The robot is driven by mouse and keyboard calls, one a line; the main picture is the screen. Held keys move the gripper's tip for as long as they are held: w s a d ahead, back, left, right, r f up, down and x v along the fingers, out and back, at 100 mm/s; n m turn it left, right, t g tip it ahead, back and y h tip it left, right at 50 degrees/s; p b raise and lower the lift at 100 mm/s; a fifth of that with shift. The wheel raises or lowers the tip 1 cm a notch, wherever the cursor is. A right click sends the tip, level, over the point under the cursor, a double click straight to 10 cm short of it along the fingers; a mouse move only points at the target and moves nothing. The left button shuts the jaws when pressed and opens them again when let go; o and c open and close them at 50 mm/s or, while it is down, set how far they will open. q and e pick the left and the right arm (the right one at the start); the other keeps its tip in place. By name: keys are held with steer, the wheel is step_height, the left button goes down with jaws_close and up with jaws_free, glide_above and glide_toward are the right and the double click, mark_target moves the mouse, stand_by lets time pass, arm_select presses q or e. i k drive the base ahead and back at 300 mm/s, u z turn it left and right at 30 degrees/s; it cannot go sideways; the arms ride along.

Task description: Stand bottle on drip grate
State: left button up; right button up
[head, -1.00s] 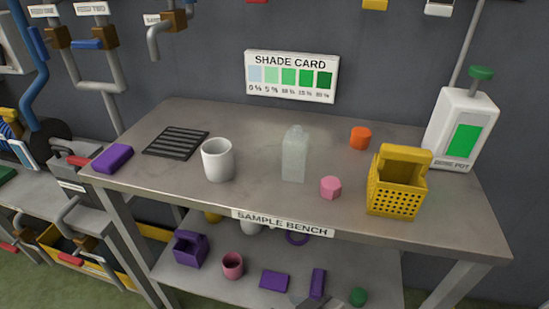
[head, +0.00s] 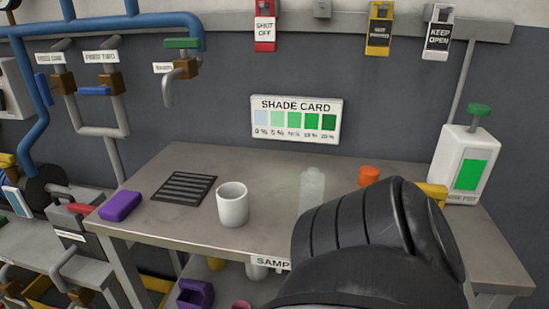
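The translucent pale bottle (head: 312,188) stands upright on the sample bench, right of the white mug; its lower part is hidden behind my dark arm, which fills the lower right. The drip grate (head: 185,188), a dark slatted square, lies flat and bare at the bench's left, behind and left of the mug. The bottle and grate are apart, with the mug between them. Neither of my grippers' fingertips can be made out.
The white mug (head: 232,205) and purple block (head: 120,205) stand near the front edge of the sample bench (head: 170,226). The white dose pot (head: 465,162) stands at right. A yellow basket (head: 434,194) is mostly hidden by my arm.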

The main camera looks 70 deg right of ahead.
mark_target(185, 186)
steer(key=i, duration=0.95)
steer(key=z, duration=3.05)
